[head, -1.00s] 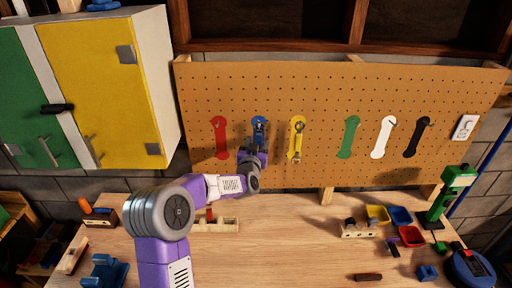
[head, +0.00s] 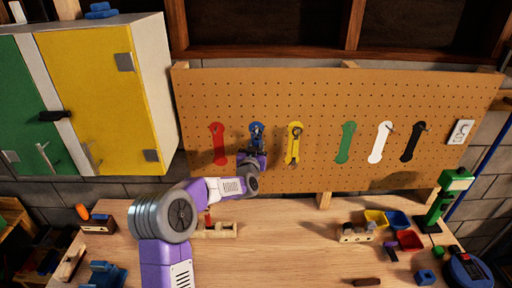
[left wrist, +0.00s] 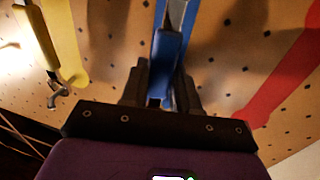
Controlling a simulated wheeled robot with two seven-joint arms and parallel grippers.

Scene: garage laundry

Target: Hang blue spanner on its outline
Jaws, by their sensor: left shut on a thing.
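My left gripper (head: 252,155) is at the pegboard, at the lower end of the blue outline. It is shut on the blue spanner (left wrist: 165,65), which stands roughly upright along that outline, its metal end (left wrist: 178,14) uppermost. In the head view the blue outline and spanner (head: 257,132) overlap, and the gripper hides the lower part. I cannot tell whether the spanner touches the board or sits on a peg. My right gripper is not in view.
The pegboard (head: 330,105) carries a red outline (head: 219,143) to the left and a yellow one (head: 294,140) with a spanner hanging on it to the right. Green, white and black outlines are further right. Cabinets (head: 95,90) stand at left. The workbench (head: 290,255) is clear in the middle.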

